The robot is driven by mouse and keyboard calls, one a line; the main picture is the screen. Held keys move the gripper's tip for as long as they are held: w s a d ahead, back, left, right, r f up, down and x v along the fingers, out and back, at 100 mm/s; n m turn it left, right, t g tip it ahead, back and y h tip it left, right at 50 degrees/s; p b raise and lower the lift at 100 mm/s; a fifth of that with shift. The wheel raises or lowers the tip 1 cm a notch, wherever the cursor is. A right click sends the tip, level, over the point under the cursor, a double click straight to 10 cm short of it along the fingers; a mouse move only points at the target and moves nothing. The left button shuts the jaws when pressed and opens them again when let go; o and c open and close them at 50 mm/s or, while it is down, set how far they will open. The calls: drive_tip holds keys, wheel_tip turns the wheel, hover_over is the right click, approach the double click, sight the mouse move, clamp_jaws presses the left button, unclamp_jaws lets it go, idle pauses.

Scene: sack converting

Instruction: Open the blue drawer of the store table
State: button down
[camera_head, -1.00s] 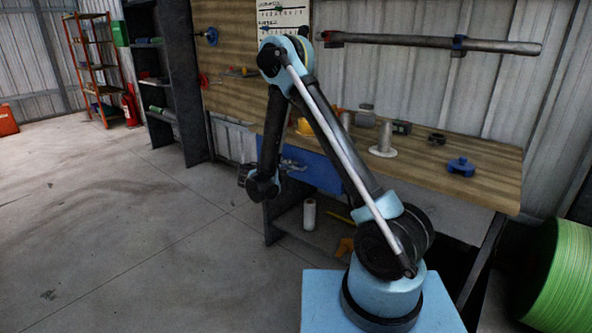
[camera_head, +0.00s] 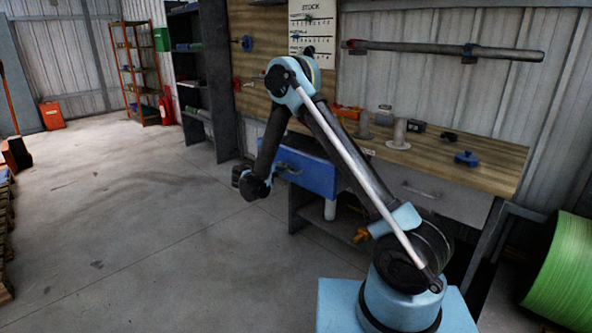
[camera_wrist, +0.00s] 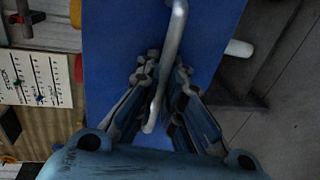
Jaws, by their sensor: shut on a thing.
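The store table (camera_head: 480,173) has a wooden top. Its blue drawer (camera_head: 318,176) is at the left end of its front, partly behind my arm. In the head view the blue front seems to stand a little out from the table, but how far I cannot tell. In the wrist view the blue front (camera_wrist: 112,45) fills the middle, with a grey bar handle (camera_wrist: 177,25) across it. My gripper (camera_wrist: 163,78) has its two fingers on either side of the handle and is shut on it. In the head view my gripper (camera_head: 284,170) is small and dark at the drawer front.
A grey drawer (camera_head: 425,190) is right of the blue one. A white roll (camera_head: 330,208) and an orange object (camera_head: 361,236) are below the tabletop. A green reel (camera_head: 563,270) stands at the right. The concrete floor (camera_head: 150,220) left of the table is clear.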

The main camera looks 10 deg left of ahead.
drive_tip(key=v, duration=0.3)
drive_tip(key=f+v, duration=0.1)
drive_tip(key=shift+s+a, duration=0.35)
drive_tip(key=c, duration=2)
unclamp_jaws()
drive_tip(key=v, duration=1.2)
drive_tip(key=shift+s+d, duration=0.1)
